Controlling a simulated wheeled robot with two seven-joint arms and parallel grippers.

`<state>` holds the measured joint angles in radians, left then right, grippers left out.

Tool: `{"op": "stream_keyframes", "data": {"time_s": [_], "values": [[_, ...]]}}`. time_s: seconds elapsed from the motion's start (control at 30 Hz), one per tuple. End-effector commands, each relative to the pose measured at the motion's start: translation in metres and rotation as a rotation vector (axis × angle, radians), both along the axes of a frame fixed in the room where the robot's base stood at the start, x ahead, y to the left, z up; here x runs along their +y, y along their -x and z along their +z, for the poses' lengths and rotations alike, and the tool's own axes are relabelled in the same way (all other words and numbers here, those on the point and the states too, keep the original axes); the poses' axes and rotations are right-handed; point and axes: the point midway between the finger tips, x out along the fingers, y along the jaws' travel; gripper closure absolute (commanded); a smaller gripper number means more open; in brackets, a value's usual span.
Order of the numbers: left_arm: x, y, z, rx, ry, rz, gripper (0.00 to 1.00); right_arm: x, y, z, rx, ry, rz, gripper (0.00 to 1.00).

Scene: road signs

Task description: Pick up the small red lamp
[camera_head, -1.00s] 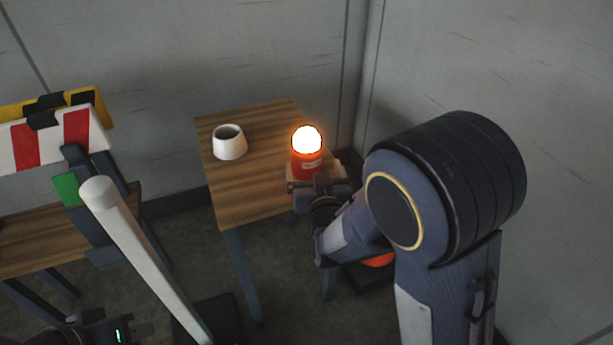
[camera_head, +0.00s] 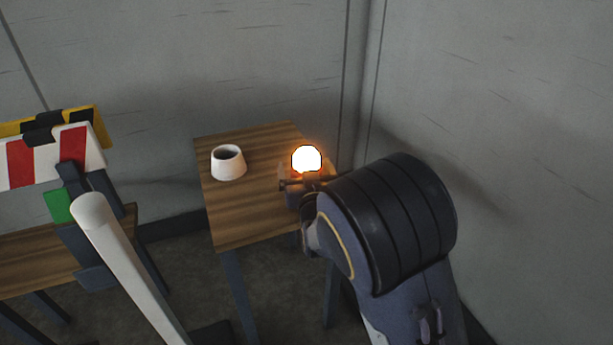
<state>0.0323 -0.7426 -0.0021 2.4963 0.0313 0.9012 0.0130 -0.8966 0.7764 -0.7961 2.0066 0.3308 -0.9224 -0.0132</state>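The small red lamp (camera_head: 306,158) stands on the wooden table near its right edge, with its dome glowing bright orange-white. Its red body is mostly hidden behind my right gripper and wrist. My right gripper (camera_head: 306,182) is at the lamp's body, just below the glowing dome, on the near side. Its fingers are small and dark here, and I cannot tell whether they are closed on the lamp. My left gripper is out of view.
A red-and-white striped barrier (camera_head: 45,158) and a pale post (camera_head: 125,262) are at the left. Grey walls meet close behind the table.

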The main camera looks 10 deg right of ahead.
Motion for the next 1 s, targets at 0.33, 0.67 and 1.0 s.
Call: {"op": "stream_keyframes", "data": {"time_s": [0.33,0.67,1.0], "values": [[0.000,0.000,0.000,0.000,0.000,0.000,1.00,0.000,0.000,0.000,0.000,-0.001,0.000,0.53],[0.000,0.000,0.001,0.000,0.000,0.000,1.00,0.000,0.000,0.001,-0.002,-0.001,0.000,0.66],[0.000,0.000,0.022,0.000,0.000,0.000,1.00,0.000,0.000,0.037,-0.004,-0.005,0.000,0.66]]}}
